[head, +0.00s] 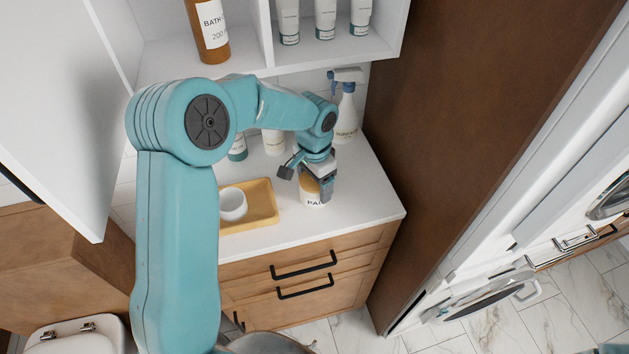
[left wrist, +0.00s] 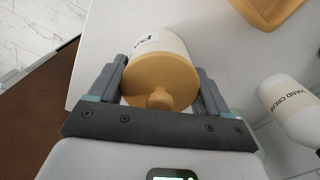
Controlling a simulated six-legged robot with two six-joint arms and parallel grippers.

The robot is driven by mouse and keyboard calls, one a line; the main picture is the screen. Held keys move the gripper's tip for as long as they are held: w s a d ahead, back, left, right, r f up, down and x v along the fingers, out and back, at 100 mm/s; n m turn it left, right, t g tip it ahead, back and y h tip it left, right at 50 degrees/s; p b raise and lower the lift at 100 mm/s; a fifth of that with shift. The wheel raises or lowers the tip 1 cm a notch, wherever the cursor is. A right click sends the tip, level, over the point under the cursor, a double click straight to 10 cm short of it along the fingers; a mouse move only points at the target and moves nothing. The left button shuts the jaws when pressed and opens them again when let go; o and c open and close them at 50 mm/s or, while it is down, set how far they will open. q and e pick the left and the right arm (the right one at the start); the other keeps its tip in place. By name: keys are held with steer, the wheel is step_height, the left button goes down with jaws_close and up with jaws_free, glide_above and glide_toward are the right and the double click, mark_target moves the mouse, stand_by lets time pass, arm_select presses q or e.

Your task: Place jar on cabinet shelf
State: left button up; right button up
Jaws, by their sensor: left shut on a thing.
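The jar (head: 312,192) is white with a label and a tan knobbed lid, and stands at the counter's right part. My left gripper (head: 312,180) is shut on it from above. In the left wrist view the jar (left wrist: 162,70) sits between the two fingers of the gripper (left wrist: 160,80), its lid facing the camera. Whether its base touches the counter is hard to tell. The white cabinet shelf (head: 345,48) is above the counter at the back, with a divider. Its left compartment holds a brown bottle (head: 211,30); its right one holds several white tubes (head: 326,18). My right gripper is not in view.
A yellow tray (head: 262,205) with a white cup (head: 232,204) lies left of the jar. A spray bottle (head: 346,110) and a hand cream bottle (left wrist: 291,105) stand behind. An open white door (head: 60,90) is at left; a brown panel (head: 440,120) bounds the right.

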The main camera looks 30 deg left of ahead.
arm_select(q)
steer(key=shift+s+d+r, duration=0.1)
steer(key=shift+s+d, duration=0.05)
steer(key=shift+s, duration=0.1)
steer(key=shift+f, duration=0.2)
steer(key=o, duration=1.2)
steer(key=shift+w+f, duration=0.1)
steer(key=shift+w, duration=0.05)
steer(key=o, duration=0.3)
